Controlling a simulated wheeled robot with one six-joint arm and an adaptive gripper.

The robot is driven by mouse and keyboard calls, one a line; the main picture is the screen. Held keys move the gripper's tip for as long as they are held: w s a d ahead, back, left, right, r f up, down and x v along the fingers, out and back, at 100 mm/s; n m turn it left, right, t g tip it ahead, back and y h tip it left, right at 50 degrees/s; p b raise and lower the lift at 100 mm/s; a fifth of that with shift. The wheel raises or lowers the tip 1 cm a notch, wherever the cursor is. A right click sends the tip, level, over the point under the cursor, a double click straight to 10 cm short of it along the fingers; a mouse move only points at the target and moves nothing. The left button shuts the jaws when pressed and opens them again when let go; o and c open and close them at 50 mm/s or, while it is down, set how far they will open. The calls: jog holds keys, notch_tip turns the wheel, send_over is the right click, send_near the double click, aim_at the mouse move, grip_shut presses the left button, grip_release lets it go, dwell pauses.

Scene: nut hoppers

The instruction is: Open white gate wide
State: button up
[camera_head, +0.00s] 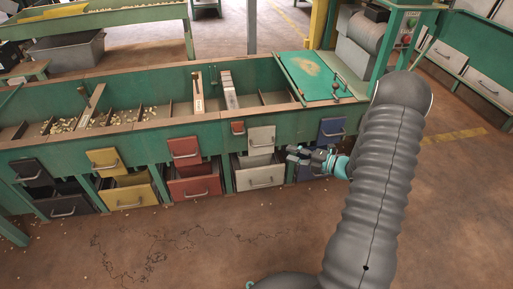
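The white gate (262,134) is a small pale panel with a bar handle low on its face, set in the front of the long green hopper bench. It hangs above the white drawer (259,180). My gripper (292,155) reaches in from the right, with its dark fingers pointing left. It is just right of and below the white gate, near the white drawer's upper right corner. I see a small gap between it and the gate's handle, but cannot tell contact in depth. The fingers are too small to tell open from shut. Nothing held shows.
The blue gate (332,130) is right of the white one, the red gate (184,148) left, then the yellow gate (103,159) and black gate (31,170). Pulled-out drawers, such as the red drawer (195,186), jut below. The floor (200,250) in front is mostly clear.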

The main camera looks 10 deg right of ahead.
aim_at(265, 145)
jog(key=shift+m+t, duration=0.3)
jog(key=shift+m, duration=0.4)
jog(key=x, duration=0.4)
jog(key=f+x, duration=0.1)
jog(key=x, duration=0.4)
jog(key=d+x, duration=0.1)
jog(key=x, duration=0.3)
jog(key=shift+w+a+f+b, duration=0.2)
jog(key=shift+w+f+b, duration=0.1)
jog(key=shift+w+b, duration=0.15)
grip_shut()
